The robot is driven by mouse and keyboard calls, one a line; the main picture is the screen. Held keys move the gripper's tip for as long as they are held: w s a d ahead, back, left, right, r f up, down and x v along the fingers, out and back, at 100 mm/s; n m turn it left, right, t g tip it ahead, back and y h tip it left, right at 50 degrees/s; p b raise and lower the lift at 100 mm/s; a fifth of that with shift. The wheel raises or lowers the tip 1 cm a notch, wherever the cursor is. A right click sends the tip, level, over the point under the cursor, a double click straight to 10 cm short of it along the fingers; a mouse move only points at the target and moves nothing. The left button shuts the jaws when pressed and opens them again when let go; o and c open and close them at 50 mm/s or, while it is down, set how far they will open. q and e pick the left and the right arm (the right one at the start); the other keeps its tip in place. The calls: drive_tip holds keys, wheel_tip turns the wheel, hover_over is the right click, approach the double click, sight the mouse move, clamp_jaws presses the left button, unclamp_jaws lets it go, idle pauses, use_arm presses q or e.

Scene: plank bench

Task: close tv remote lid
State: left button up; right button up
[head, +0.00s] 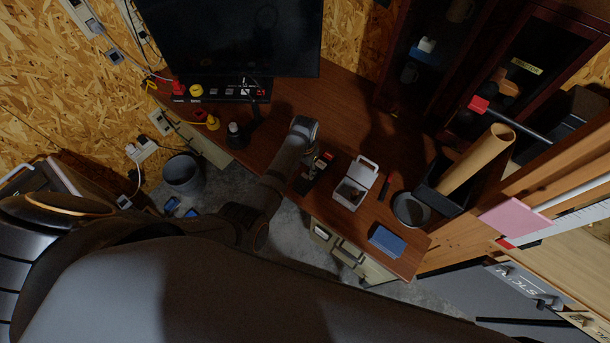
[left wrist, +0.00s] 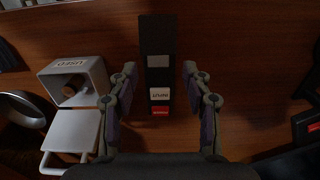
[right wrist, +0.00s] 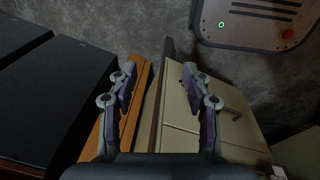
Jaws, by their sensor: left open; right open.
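A narrow dark strip, which looks like the TV remote (left wrist: 157,38), lies on the brown desk in the left wrist view. It has a grey patch, a white label and a red end. I cannot tell its lid apart from its body. My left gripper (left wrist: 159,70) is open, its fingers on either side of the strip; I see no contact. In the head view the left gripper (head: 312,172) is over the desk, left of the white box, and hides part of what lies below. My right gripper (right wrist: 160,68) is open and empty, away from the desk top.
A white box (head: 348,194) with its lid raised stands right of the left gripper. Farther right are a round dark container (head: 410,209) and a blue block (head: 386,241). A monitor (head: 230,35) stands behind. The right wrist faces a beige cabinet (right wrist: 183,148).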

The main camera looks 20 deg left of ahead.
use_arm(q)
wheel_tip(320, 180, down, 2)
drive_tip(key=shift+s+d+f+b, duration=0.1)
drive_tip(key=shift+d+f+b, duration=0.05)
drive_tip(key=shift+b, duration=0.65)
use_arm(e)
drive_tip(key=f, duration=0.1)
drive_tip(key=a+f, duration=0.1)
drive_tip(key=f, duration=0.1)
drive_tip(key=shift+s, duration=0.15)
use_arm(q)
drive_tip(key=c, duration=0.8)
drive_tip(key=w+f+g+b, duration=0.1)
drive_tip(key=b, duration=0.1)
drive_tip(key=f+g+b, duration=0.1)
drive_tip(key=b, duration=0.2)
drive_tip(key=shift+w+d+y, duration=0.3)
drive_tip(key=shift+w+y, duration=0.1)
drive_tip(key=shift+w+d+f, duration=0.15)
drive_tip(key=shift+w, duration=0.15)
drive_tip(key=shift+s, duration=0.1)
use_arm(e)
drive_tip(key=f, duration=0.5)
drive_tip(key=shift+s+d+f, duration=0.1)
drive_tip(key=shift+d, duration=0.2)
drive_tip(key=shift+a, duration=0.15)
